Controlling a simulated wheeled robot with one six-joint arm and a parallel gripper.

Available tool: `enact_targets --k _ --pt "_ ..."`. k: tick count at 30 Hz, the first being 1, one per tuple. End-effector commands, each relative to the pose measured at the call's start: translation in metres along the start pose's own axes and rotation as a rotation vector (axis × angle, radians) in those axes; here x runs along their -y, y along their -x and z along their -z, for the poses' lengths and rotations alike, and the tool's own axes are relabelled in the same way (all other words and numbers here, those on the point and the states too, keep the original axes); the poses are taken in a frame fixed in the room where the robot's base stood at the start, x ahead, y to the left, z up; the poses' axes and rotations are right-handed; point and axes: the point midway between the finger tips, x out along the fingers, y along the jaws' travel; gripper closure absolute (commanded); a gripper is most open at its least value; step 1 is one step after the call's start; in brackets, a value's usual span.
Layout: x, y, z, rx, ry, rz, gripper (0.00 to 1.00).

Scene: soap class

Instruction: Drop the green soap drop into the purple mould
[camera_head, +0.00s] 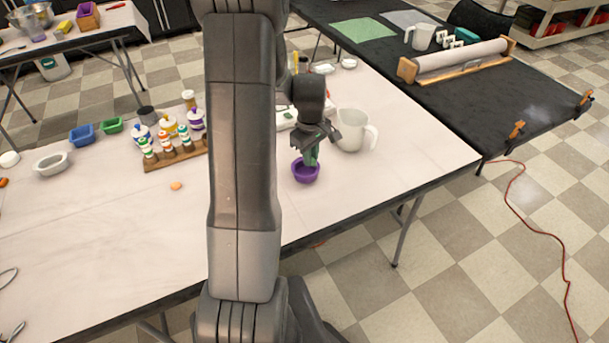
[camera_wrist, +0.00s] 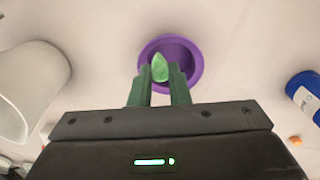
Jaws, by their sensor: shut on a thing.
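The green soap drop (camera_wrist: 160,68) is a small pointed piece held between the green fingertips of my gripper (camera_wrist: 159,84). The purple mould (camera_wrist: 195,64) is a round open cup on the table. In the wrist view the drop overlaps the mould's opening. In the head view my gripper (camera_head: 311,160) points down just above the purple mould (camera_head: 305,174), and the drop cannot be made out there. The exact height of the drop over the rim cannot be told.
A white pitcher (camera_head: 352,130) stands close right of my gripper. A wooden rack (camera_head: 178,156) with small bottles stands to the left, with an orange piece (camera_head: 176,186) in front of it. The white table (camera_head: 400,170) is clear at the right front.

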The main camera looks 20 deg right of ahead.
Motion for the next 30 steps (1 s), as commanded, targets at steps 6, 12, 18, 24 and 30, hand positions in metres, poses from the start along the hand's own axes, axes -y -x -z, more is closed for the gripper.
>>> enact_targets --k 6,12,18,24,30 --pt "0.000 -0.013 0.000 -0.001 0.000 -0.001 1.00" --pt "0.000 -0.012 0.000 -0.001 0.000 -0.001 1.00" --pt "0.000 -0.012 0.000 -0.001 0.000 -0.001 0.58" --pt "0.000 -0.012 0.000 -0.001 0.000 -0.001 0.58" --pt "-0.001 0.005 0.001 -0.003 0.000 -0.004 0.58"
